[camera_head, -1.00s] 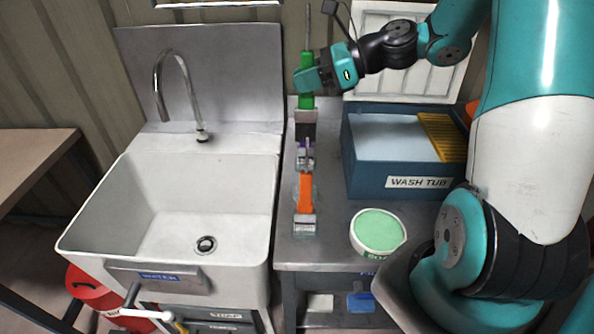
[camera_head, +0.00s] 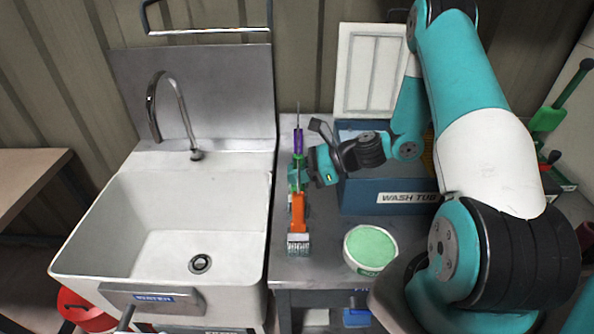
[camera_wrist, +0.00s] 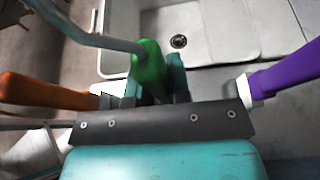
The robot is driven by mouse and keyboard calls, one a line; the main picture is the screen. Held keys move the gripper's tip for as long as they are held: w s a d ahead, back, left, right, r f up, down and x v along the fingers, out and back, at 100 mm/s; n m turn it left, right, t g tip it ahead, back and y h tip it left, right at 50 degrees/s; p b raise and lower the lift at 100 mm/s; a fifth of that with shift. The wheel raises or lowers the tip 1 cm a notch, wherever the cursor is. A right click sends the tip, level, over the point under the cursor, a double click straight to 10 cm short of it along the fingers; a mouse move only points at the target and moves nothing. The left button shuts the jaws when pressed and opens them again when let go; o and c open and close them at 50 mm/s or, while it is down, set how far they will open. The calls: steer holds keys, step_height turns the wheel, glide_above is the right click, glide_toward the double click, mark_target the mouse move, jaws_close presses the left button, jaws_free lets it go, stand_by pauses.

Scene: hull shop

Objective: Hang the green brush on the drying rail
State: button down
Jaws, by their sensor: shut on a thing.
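The green brush (camera_head: 296,177) is in my gripper (camera_head: 302,172), over the bench beside the sink. In the wrist view its green handle (camera_wrist: 148,68) is between the jaws (camera_wrist: 155,88), with a grey rod running up to the left. Its lower end is hidden in the head view. The drying rail (camera_head: 208,32) is a metal bar on the wall above the sink, well up and left of my gripper. No brush shows on it.
The wash tub (camera_head: 375,199) and a green-topped soap pot (camera_head: 370,247) are right. A green long-handled tool (camera_head: 560,100) is far right.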

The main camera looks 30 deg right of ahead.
steer(key=shift+f, duration=0.1)
steer(key=shift+f, duration=0.1)
steer(key=c, duration=1.1)
jaws_free()
steer(key=shift+r, duration=0.25)
steer(key=shift+b+v, duration=1.8)
steer(key=shift+v, duration=4.15)
steer(key=shift+s+f, duration=0.1)
